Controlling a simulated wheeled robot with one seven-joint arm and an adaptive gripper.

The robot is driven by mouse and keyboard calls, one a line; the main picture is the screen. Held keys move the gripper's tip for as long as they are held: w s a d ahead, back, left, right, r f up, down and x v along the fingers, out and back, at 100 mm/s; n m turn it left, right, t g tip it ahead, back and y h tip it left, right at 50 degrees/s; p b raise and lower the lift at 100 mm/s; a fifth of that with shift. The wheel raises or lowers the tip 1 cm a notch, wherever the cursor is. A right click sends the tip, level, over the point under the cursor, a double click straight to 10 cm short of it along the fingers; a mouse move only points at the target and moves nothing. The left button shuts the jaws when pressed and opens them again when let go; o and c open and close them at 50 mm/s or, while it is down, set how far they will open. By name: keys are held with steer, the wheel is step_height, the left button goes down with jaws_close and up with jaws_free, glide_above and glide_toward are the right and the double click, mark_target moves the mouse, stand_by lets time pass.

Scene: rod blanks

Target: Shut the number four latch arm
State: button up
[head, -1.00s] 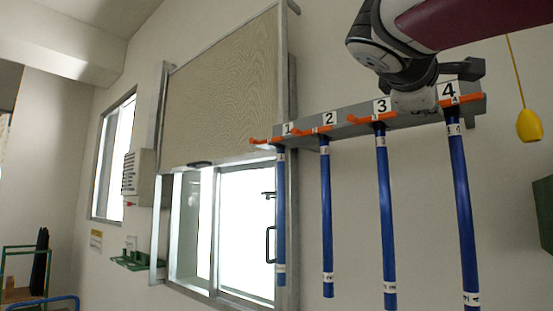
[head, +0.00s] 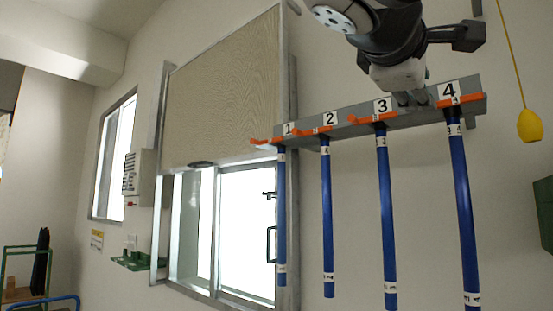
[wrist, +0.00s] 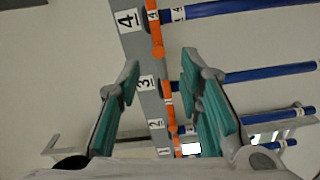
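The number four latch arm (head: 460,99) is orange and lies across the grey rail (head: 340,130) below the label 4, at the top of a blue rod (head: 463,190). In the wrist view the latch arm (wrist: 155,28) runs along the rail, its round end pointing toward label 3. My gripper (head: 412,98) is by the rail between labels 3 and 4, left of this latch arm. In the wrist view my gripper (wrist: 160,62) has its teal-padded fingers apart, with nothing held; the round end shows just beyond the gap. I cannot tell whether they touch.
Orange latch arms three (head: 372,118), two (head: 315,131) and one (head: 265,141) sit along the rail, each above a hanging blue rod. A yellow pull handle (head: 529,125) hangs on a cord at right. A window with a roller shutter (head: 225,95) is at left.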

steer(key=v, duration=0.4)
steer(key=shift+a, duration=0.1)
stand_by(0.3)
step_height(320, 180, down, 17)
steer(key=d+m+g+y, duration=0.1)
steer(key=d+g+y, duration=0.1)
steer(key=y, duration=0.2)
steer(key=s+a+f+m+g+y, duration=0.1)
steer(key=s+f+m+g+y, duration=0.1)
steer(key=f, duration=0.8)
steer(key=s+a+f+m+g+y, duration=0.2)
steer(key=s+f+y, duration=0.2)
steer(key=f, duration=0.7)
steer(key=s+a+f+m+g+y, duration=0.1)
steer(key=s+f+y, duration=0.1)
steer(key=f, duration=0.9)
steer(key=shift+s+a+m+g+y, duration=0.35)
steer(key=shift+s+m+g+y, duration=0.05)
steer(key=shift+s, duration=0.35)
steer(key=shift+f, duration=0.15)
